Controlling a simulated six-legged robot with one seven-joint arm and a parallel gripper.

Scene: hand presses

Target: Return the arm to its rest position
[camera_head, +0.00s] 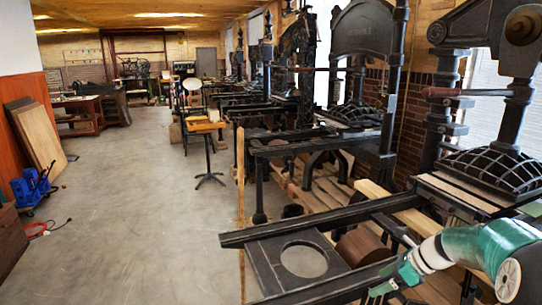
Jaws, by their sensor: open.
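My green and white arm (470,247) reaches in from the lower right corner. It is bent, and its outer end points left and down. My gripper (378,290) is at that end, small in the picture, by the dark rail of the nearest hand press. It is open, and I see nothing held in it. I cannot tell whether it touches the rail.
The nearest press has a dark rail frame (300,226) with a plate with a round hole (303,260). More presses line the right side. A stool (208,150), leaning boards (40,137) and a blue device (32,188) stand further left. The grey floor (130,230) between is clear.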

